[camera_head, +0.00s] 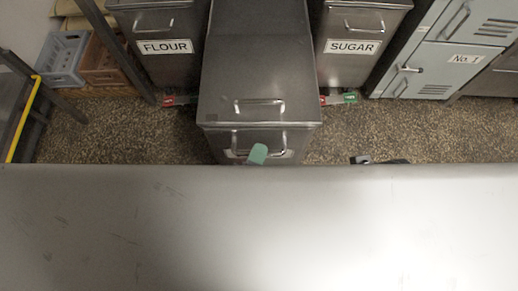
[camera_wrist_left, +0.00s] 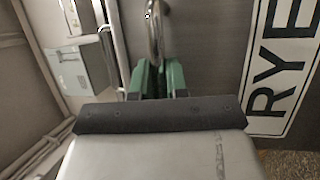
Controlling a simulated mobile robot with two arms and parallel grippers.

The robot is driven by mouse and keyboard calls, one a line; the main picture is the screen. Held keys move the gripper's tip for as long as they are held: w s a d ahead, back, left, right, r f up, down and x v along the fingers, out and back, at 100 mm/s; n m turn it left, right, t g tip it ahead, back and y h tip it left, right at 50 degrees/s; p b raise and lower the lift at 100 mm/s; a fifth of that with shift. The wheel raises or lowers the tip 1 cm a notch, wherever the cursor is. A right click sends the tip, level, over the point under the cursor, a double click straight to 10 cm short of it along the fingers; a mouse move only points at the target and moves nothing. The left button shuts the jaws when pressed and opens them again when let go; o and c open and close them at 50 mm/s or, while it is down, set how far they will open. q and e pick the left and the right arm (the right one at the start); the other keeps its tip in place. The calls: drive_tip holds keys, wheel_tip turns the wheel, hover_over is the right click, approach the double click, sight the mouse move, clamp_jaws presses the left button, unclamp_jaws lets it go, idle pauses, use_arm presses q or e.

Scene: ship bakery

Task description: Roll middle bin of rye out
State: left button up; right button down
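The middle bin (camera_head: 255,65) is a long grey metal bin standing well forward of the bins on both sides. It has one handle (camera_head: 260,105) on its lid and another on its front. Its RYE label (camera_wrist_left: 282,65) shows large in the left wrist view. The green fingers of my left gripper (camera_head: 257,153) are at the front handle, which also shows in the left wrist view (camera_wrist_left: 153,35). There the fingers (camera_wrist_left: 158,80) are close together with the handle bar between them, and look shut on it. I cannot make out my right gripper.
The FLOUR bin (camera_head: 165,45) and SUGAR bin (camera_head: 350,45) stand back on either side, with small red and green parts near the floor. Pale lockers (camera_head: 440,60) are at right, crates (camera_head: 62,60) at left. A broad grey surface (camera_head: 250,220) fills the foreground. Speckled floor (camera_head: 110,130) is clear beside the bin.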

use_arm(q)
drive_tip(key=o, duration=0.4)
drive_tip(key=shift+o, duration=0.2)
drive_tip(key=v, duration=1)
drive_tip(key=shift+s+a, duration=0.2)
drive_tip(key=shift+s, duration=0.15)
drive_tip(key=shift+f, duration=0.1)
